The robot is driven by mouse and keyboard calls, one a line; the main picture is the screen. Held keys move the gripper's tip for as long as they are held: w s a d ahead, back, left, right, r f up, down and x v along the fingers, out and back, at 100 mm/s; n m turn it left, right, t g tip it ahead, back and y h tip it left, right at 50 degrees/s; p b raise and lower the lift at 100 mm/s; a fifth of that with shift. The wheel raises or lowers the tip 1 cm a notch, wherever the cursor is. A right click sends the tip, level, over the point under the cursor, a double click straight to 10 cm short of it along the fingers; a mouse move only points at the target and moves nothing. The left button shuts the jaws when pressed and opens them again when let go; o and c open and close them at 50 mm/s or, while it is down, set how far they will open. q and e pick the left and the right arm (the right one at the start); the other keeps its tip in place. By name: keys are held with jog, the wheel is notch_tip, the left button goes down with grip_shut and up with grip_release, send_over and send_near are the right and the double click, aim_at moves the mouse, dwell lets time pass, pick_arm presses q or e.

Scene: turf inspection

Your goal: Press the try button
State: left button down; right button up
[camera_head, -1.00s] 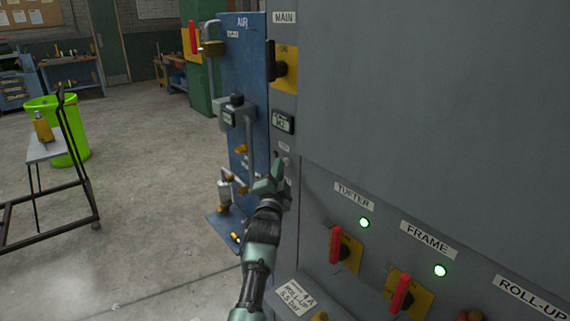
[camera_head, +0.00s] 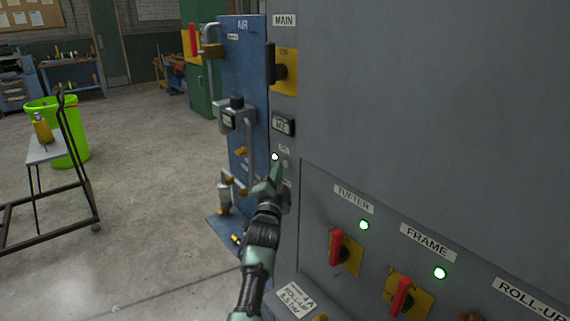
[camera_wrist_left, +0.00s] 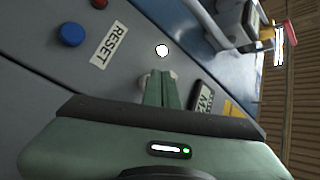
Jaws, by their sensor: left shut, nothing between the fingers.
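My left gripper (camera_head: 277,172) is shut and empty, its fingertips against the front of the grey cabinet (camera_head: 420,90). In the left wrist view the closed fingers (camera_wrist_left: 161,88) cover most of a pale round button (camera_wrist_left: 145,81), probably the try button; its edges show on both sides. They look in contact with it. In the head view a pale round part (camera_head: 286,163) shows beside the fingertips, under a small label too blurred to read. A white lamp (camera_head: 275,156) next to it is lit; it also glows in the left wrist view (camera_wrist_left: 162,50). My right gripper is not in view.
A blue button (camera_wrist_left: 70,34) by a RESET label (camera_wrist_left: 109,45) is near the fingers. A small meter (camera_head: 283,125) and the MAIN switch (camera_head: 283,72) sit above. Red-handled TUFTER (camera_head: 336,246) and FRAME (camera_head: 401,294) switches are lower right. The blue AIR panel (camera_head: 243,80) stands left.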

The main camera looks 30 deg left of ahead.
pick_arm(q)
jog(key=shift+s+a, duration=0.2)
jog(key=shift+s, duration=0.2)
jog(key=s+p, duration=0.1)
jog(key=s+a+p, duration=0.1)
jog(key=s, duration=0.1)
jog(key=s+a+p, duration=0.1)
jog(key=shift+s+p, duration=0.3)
jog(key=shift+s, duration=0.05)
dwell(0.7)
